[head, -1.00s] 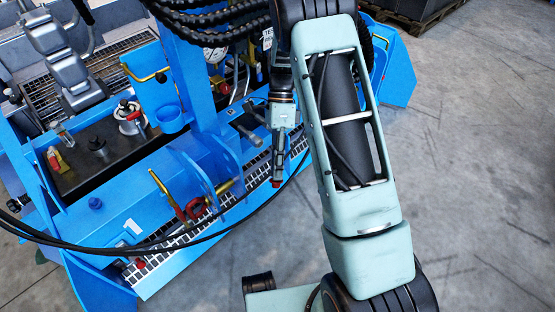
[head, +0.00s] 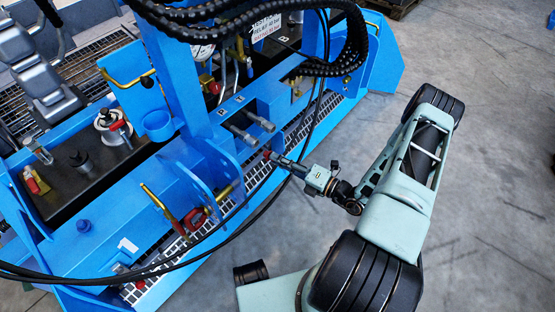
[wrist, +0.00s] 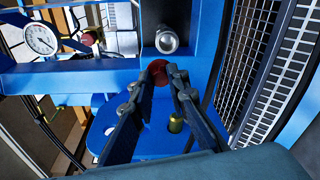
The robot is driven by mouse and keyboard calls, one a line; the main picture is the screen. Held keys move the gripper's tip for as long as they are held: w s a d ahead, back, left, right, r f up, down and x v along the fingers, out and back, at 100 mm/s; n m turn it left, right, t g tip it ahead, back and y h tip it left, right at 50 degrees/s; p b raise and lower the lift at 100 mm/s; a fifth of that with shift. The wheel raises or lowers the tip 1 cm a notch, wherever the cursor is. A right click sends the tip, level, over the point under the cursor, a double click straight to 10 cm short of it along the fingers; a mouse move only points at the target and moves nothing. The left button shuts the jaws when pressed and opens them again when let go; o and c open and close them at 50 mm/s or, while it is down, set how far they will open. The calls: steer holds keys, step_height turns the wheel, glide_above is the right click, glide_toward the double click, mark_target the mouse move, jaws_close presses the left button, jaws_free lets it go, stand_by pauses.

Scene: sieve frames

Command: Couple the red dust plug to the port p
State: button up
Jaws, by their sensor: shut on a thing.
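My gripper (head: 275,158) is shut on the red dust plug (head: 266,154), which shows as a small red tip at the jaws' end. In the wrist view the red plug (wrist: 158,69) sits at the fingertips (wrist: 165,78), partly covered by them. Two metal ports stick out of the blue frame in the head view, a nearer one (head: 241,134) and a farther one (head: 261,121). In the wrist view one metal port (wrist: 167,40) lies just above the plug, with a visible gap.
A red shackle (head: 195,218) and a brass-coloured bar are on the blue frame, lower left. A gauge (wrist: 40,39) is at the wrist view's left. Open concrete floor (head: 490,150) lies right.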

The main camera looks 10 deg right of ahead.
steer(key=shift+w+d+f+m+t+h, duration=0.15)
steer(key=shift+d+f+m+t+h, duration=0.15)
steer(key=shift+f+t, duration=0.15)
steer(key=shift+w+d+f+m+t+h, duration=0.1)
steer(key=shift+d+f+m+t+h, duration=0.15)
steer(key=shift+f+m+t+h, duration=0.15)
steer(key=shift+d+f, duration=0.1)
steer(key=shift+d, duration=0.05)
steer(key=shift+b+x, duration=0.6)
steer(key=shift+x, duration=1.85)
steer(key=shift+w+a, duration=0.15)
steer(key=shift+a, duration=0.1)
steer(key=shift+x, duration=1)
steer(key=o, duration=0.8)
steer(key=shift+o, duration=0.2)
steer(key=shift+d, duration=0.1)
